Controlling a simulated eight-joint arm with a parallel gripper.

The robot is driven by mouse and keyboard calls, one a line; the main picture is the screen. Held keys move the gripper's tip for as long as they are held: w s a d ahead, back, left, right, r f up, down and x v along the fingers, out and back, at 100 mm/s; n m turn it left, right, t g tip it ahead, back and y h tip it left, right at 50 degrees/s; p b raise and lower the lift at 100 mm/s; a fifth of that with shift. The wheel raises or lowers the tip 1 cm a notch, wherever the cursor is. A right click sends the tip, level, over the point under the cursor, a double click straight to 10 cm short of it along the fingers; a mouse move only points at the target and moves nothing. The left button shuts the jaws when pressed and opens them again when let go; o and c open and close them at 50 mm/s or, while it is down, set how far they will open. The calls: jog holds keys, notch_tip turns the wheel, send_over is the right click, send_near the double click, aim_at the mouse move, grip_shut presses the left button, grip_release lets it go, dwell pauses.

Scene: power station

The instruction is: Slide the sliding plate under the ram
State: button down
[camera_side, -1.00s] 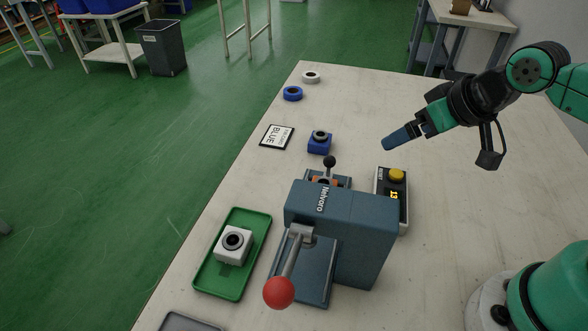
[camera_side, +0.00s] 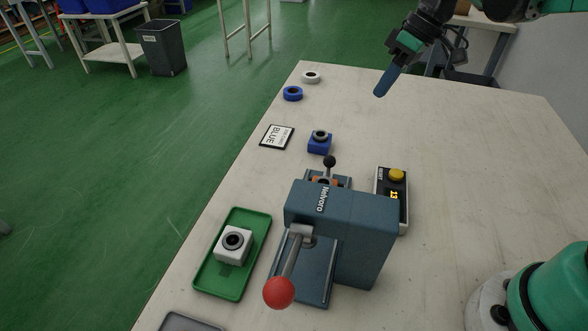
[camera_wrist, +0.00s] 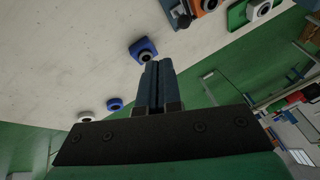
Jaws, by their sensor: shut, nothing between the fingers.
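The blue-grey press (camera_side: 345,225) stands at the front of the table, with a red-ball lever (camera_side: 279,292). The sliding plate (camera_side: 343,181) with its black knob (camera_side: 330,161) and orange parts shows at the back of the press, partly hidden by the press head. The ram is hidden under that head. My gripper (camera_side: 380,94) is shut and empty, in the air above the far part of the table, well away from the plate. In the wrist view its shut fingers (camera_wrist: 158,85) point toward the table, and part of the press (camera_wrist: 178,10) shows at the top.
A blue block (camera_side: 319,143) with a ring stands behind the press, beside a BLUE card (camera_side: 277,137). Blue (camera_side: 292,94) and white (camera_side: 311,77) rings lie farther back. A green tray (camera_side: 210,275) holds a white block (camera_side: 233,246). A yellow-button box (camera_side: 397,177) stands right of the press.

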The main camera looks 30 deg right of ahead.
jog(key=shift+w+d+f+n+g+y, duration=0.35)
jog(key=shift+w+d+f+n+y, duration=0.3)
jog(key=shift+w, duration=0.2)
jog(key=shift+w+d+f+n+g+y, duration=0.4)
jog(key=shift+w+d+n+y, duration=0.15)
jog(key=shift+w+d+n, duration=0.25)
jog(key=shift+a, duration=0.1)
jog(key=x, duration=0.9)
jog(key=shift+w+a+f, duration=0.1)
jog(key=shift+a+f, duration=0.1)
jog(key=shift+f, duration=0.1)
jog(key=s+a, duration=0.1)
jog(key=a, duration=0.1)
jog(key=shift+s+a+f, duration=0.5)
jog(key=shift+s+a, duration=0.1)
jog(key=shift+a, duration=0.1)
jog(key=s+a, duration=0.8)
jog(key=shift+s+a, duration=0.3)
